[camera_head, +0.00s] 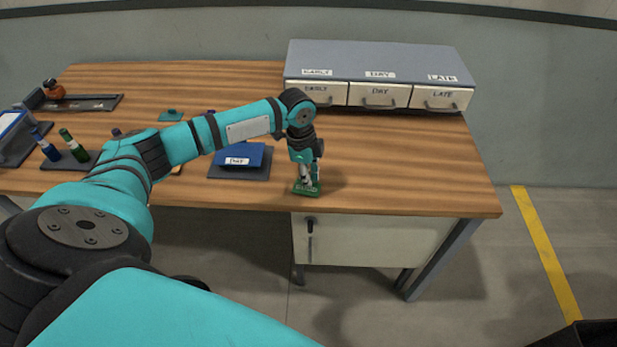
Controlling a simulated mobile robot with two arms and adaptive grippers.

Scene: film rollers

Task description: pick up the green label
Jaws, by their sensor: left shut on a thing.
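The green label (306,190) is a small flat green piece near the front edge of the wooden table, right of the blue block. My left gripper (308,182) points down from above and is shut on the green label. The fingers cover part of the label. I cannot tell whether the label touches the table or is just above it. My right gripper is not in view.
A blue block (241,154) marked DAY sits on a dark pad left of the gripper. A grey cabinet (376,59) with drawers EARLY, DAY and LATE stands at the back right. Bottles (74,146) stand at the left. The table's right side (430,165) is clear.

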